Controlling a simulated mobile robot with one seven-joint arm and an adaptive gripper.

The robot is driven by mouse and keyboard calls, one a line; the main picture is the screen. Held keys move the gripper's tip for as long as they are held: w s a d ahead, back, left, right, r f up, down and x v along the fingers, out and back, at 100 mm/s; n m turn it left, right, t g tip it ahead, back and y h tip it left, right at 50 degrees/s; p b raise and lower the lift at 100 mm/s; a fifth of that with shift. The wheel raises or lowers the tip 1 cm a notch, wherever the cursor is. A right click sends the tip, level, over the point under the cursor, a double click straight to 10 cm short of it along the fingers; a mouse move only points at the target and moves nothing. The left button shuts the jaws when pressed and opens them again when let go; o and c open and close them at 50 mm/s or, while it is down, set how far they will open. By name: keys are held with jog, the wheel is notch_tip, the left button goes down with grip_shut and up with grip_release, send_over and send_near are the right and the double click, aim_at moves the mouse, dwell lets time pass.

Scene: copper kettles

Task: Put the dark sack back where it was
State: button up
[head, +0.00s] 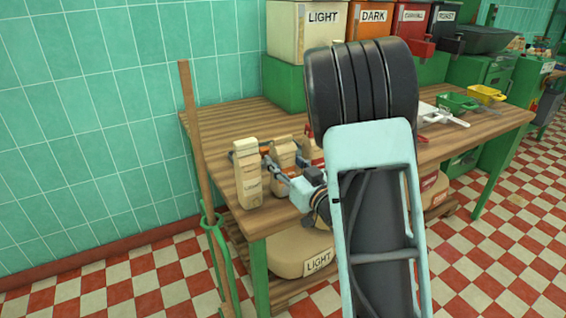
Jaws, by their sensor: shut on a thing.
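A small tan paper sack (284,164), which I take for the dark sack, is upright at the near left end of the wooden table. Its label is too small to read. My gripper (285,153) is shut on it, with a finger at either side. The sack's lower right is hidden behind my wrist, and I cannot tell whether its base touches the table. A paler sack (247,175) with a light label stands upright just left of it, close to my left finger. Part of another sack (316,152) with red on it shows to the right.
The wooden table (215,125) has bare room behind the sacks. Labelled bins, LIGHT (305,40) and DARK (372,30) among them, stand at the back. A wooden pole (191,130) leans by the left edge.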

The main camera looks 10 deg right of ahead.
jog(key=shift+f+b, duration=0.2)
jog(key=shift+b, duration=0.1)
jog(key=o, duration=1.4)
jog(key=shift+r, duration=0.1)
jog(key=shift+r, duration=0.1)
jog(key=shift+r+p, duration=0.2)
jog(key=shift+p, duration=0.25)
jog(key=shift+p+v, duration=4.35)
jog(key=shift+v, duration=1.65)
jog(key=shift+f, duration=0.1)
